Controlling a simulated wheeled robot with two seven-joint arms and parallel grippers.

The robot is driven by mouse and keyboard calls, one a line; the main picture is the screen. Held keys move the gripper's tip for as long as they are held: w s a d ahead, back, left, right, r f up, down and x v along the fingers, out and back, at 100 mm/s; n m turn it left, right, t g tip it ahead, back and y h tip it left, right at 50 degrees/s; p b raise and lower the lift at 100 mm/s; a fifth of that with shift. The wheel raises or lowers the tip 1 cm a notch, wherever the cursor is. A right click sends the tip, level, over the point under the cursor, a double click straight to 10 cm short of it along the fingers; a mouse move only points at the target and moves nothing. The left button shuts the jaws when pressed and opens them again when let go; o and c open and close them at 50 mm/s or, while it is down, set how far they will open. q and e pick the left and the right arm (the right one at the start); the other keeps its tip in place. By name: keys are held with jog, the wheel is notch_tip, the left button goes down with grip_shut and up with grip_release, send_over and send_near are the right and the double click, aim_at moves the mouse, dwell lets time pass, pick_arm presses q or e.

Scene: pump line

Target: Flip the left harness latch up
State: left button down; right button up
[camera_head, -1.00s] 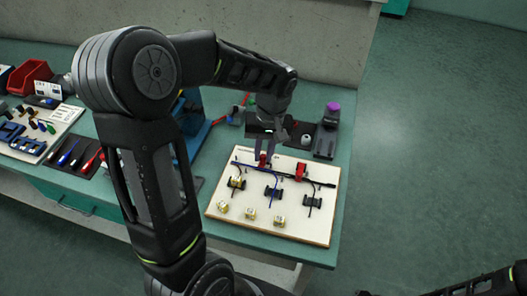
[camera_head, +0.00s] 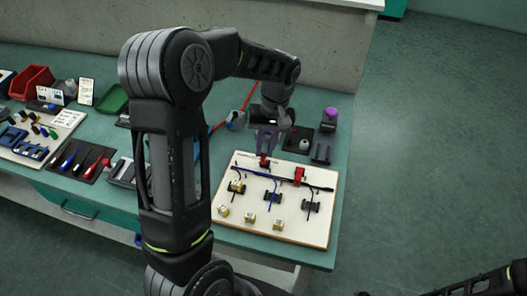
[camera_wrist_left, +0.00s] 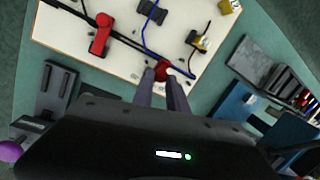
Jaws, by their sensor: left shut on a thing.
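The white harness board (camera_head: 312,228) lies on the green bench, with black, blue and yellow-fitted wires on it. The left red latch (camera_head: 264,161) is at the board's far edge, on the dark cable. My left gripper (camera_head: 265,152) reaches down to it from behind and is shut on it. In the left wrist view, the left latch (camera_wrist_left: 161,70) shows between the fingertips (camera_wrist_left: 163,80), which partly cover it; its exact angle is hard to tell. The other red latch (camera_head: 299,176) sits to the right, clear of the gripper. My right gripper is out of view.
Several yellow connectors (camera_head: 250,219) stand along the board's near edge. Dark fixtures and a purple-topped item (camera_head: 330,116) stand behind it to the right. Tools and a red bin (camera_head: 32,80) are on the left. My left arm hides part of the bench.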

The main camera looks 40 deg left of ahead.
pick_arm(q)
jog(key=shift+w+a, duration=0.15)
jog(key=shift+w, duration=0.4)
jog(key=shift+w+a, duration=0.15)
jog(key=shift+w, duration=0.35)
jog(key=shift+w+a+f, duration=0.15)
jog(key=shift+w+f, duration=0.05)
jog(key=shift+w, duration=0.45)
jog(key=c, duration=1.3)
grip_release()
jog(key=shift+w, duration=0.1)
jog(key=shift+c, duration=0.2)
